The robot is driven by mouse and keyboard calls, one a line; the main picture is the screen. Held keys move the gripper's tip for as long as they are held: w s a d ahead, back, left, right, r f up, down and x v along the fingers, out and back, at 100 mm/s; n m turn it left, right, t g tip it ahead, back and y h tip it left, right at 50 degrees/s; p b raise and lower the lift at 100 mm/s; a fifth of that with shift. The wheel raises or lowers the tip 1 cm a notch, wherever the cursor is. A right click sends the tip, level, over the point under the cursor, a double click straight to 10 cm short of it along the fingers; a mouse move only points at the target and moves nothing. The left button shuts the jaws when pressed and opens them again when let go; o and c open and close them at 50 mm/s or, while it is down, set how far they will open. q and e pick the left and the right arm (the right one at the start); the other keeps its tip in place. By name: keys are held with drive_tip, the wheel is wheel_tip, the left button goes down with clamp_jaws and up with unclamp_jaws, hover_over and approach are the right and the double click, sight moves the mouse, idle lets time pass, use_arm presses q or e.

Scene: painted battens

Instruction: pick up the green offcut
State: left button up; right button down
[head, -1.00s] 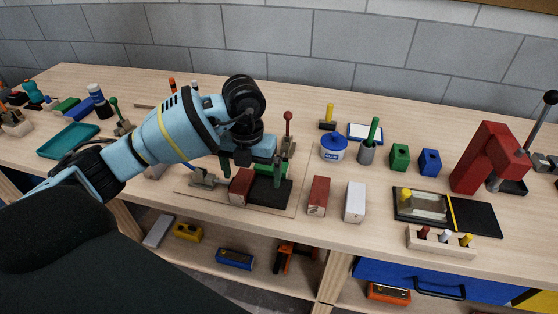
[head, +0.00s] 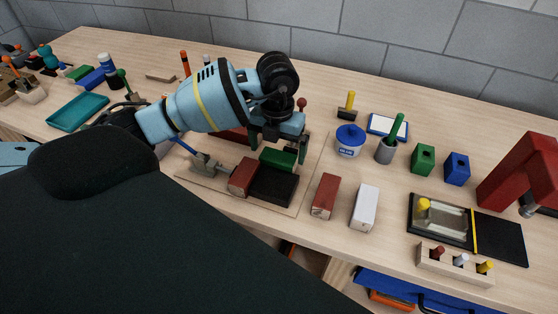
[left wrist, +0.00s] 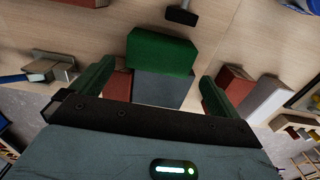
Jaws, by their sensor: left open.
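The green offcut (head: 278,159) is a small block at the back of a black block (head: 274,186) on a thin board (head: 205,179) on the bench. My left gripper (head: 279,147) is open over the offcut, with one finger towards each end of it. In the left wrist view the offcut (left wrist: 162,50) lies level with the gap between the two fingertips, a little beyond them. No finger clearly touches it. My right gripper is not in view.
A red block (head: 242,177) stands left of the black block, and a metal clamp (head: 205,161) lies further left. Red (head: 325,195) and white (head: 364,207) blocks stand to the right. A blue-lidded pot (head: 350,140) is behind. Bare wood shows beyond the board.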

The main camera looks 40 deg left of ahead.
sight(278, 158)
use_arm(q)
drive_tip(key=shift+w+a+f, duration=0.1)
drive_tip(key=shift+f, duration=1.2)
drive_tip(key=shift+w+f, duration=0.1)
drive_tip(key=shift+f, duration=1.15)
drive_tip(key=shift+c, duration=0.4)
drive_tip(key=c, duration=0.8)
drive_tip(key=shift+r, duration=5.05)
drive_tip(key=shift+c, duration=0.2)
